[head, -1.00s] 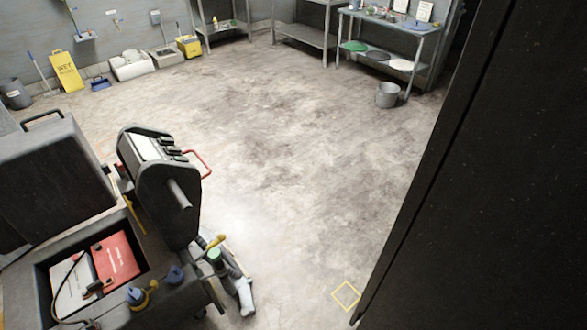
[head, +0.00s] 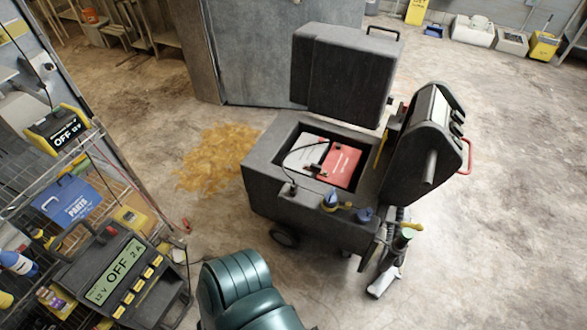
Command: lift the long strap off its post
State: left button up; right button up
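The wheeled floor machine (head: 265,185) stands right of centre in the head view with its lid (head: 345,75) raised. Its open bay holds a white block (head: 303,156) and a red block (head: 343,163), side by side. A thin black cable or strap (head: 288,165) curves along the bay's left side. A small dark piece (head: 321,171) lies across the blocks' near part. At this size I cannot tell which piece is the long strap or where its post is. Neither gripper shows in the head view.
An orange-brown stain (head: 215,158) marks the floor left of the machine.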

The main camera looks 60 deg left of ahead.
aim_at(314, 168)
jog(key=u, duration=1.7)
jog(key=i+j+z, duration=0.1)
jog(key=z, duration=0.35)
jog(key=j+z, duration=0.2)
jog(key=z, duration=0.3)
jog(key=i+j+z, duration=0.1)
jog(key=z, duration=0.35)
jog(key=j+z, duration=0.3)
jog(key=z, duration=0.15)
